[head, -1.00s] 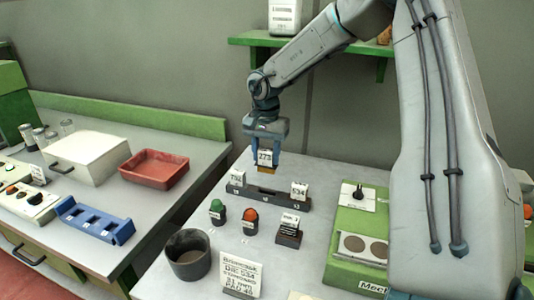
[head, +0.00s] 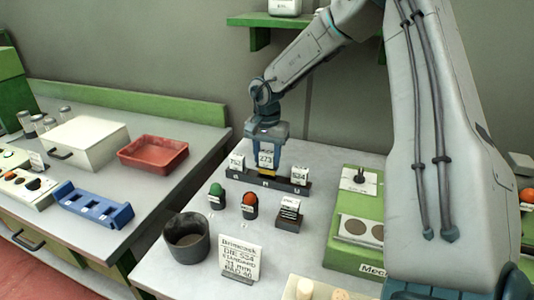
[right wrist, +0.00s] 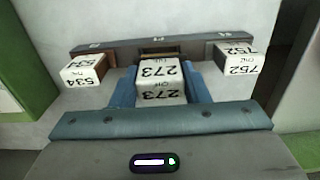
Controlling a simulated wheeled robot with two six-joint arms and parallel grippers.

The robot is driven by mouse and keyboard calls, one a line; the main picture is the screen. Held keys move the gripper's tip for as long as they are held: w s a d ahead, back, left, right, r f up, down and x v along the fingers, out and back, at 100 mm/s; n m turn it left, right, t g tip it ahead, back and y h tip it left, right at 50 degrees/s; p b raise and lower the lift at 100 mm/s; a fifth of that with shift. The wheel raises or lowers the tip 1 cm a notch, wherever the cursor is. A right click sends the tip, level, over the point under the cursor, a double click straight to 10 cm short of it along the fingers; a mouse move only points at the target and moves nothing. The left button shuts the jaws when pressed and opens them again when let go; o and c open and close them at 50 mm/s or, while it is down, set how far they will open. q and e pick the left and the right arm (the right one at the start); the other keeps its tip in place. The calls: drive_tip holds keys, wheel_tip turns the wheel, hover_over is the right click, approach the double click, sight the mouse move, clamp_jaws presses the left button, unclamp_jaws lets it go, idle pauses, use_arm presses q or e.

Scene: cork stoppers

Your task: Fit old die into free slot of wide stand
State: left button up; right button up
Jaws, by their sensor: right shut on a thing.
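My right gripper (head: 267,164) is shut on a white-faced die marked 273 (head: 265,158) with a brassy lower part. It holds the die upright at the middle slot of the wide dark stand (head: 240,182); whether it is seated cannot be told. The stand carries a die marked 752 (head: 237,163) at its left end and one marked 534 (head: 300,175) at its right end. In the right wrist view the held die (right wrist: 160,82) is between the blue fingers, in front of the stand (right wrist: 115,47). My left gripper is not in view.
Green (head: 216,193) and orange (head: 249,202) buttons and a small dark block with a label (head: 289,212) stand in front of the stand. A dark cup (head: 186,240), a sign card (head: 240,262) and a green machine (head: 350,255) are nearby. A blue rack (head: 92,207) is on the left bench.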

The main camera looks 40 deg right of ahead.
sight(267, 167)
drive_tip(key=shift+b, duration=0.45)
idle(0.9)
drive_tip(key=shift+f+b, duration=0.55)
drive_tip(key=shift+b, duration=0.25)
idle(0.7)
drive_tip(key=shift+f+b, duration=1)
drive_tip(key=shift+f, duration=0.1)
idle(0.7)
drive_tip(key=o, duration=1.1)
drive_tip(key=shift+r, duration=0.1)
wheel_tip(267, 167, up, 11)
drive_tip(key=shift+f+b, duration=0.1)
drive_tip(key=shift+b, duration=0.2)
